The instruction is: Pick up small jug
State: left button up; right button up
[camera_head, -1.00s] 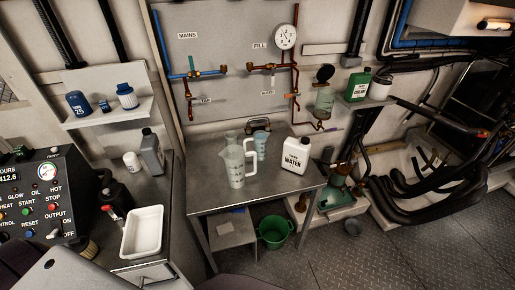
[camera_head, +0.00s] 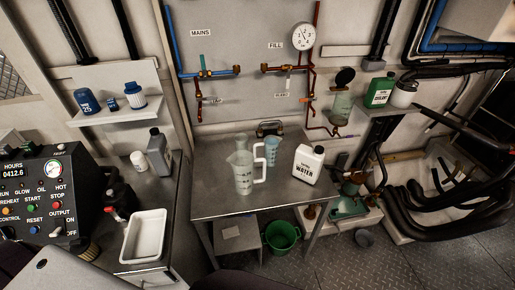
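A smaller bluish, see-through measuring jug (camera_head: 272,152) stands upright on the metal table (camera_head: 215,205), towards its back. A larger clear jug (camera_head: 242,178) with a white handle stands in front and to the left of it, and its handle covers part of the smaller jug's left side. Another clear vessel (camera_head: 240,141) shows partly behind the large jug. Neither of my grippers can be seen in the head view.
A white water container (camera_head: 308,165) stands right of the jugs. A white tray (camera_head: 145,236) lies on the left counter, near a grey bottle (camera_head: 159,153). A green bucket (camera_head: 281,237) sits below the table. The table's front strip is clear.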

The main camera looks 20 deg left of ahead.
aim_at(271, 143)
jog(key=i+l+u, duration=0.1)
jog(key=i+u, duration=0.35)
jog(key=i+l+u, duration=0.25)
jog(key=i+u, duration=0.2)
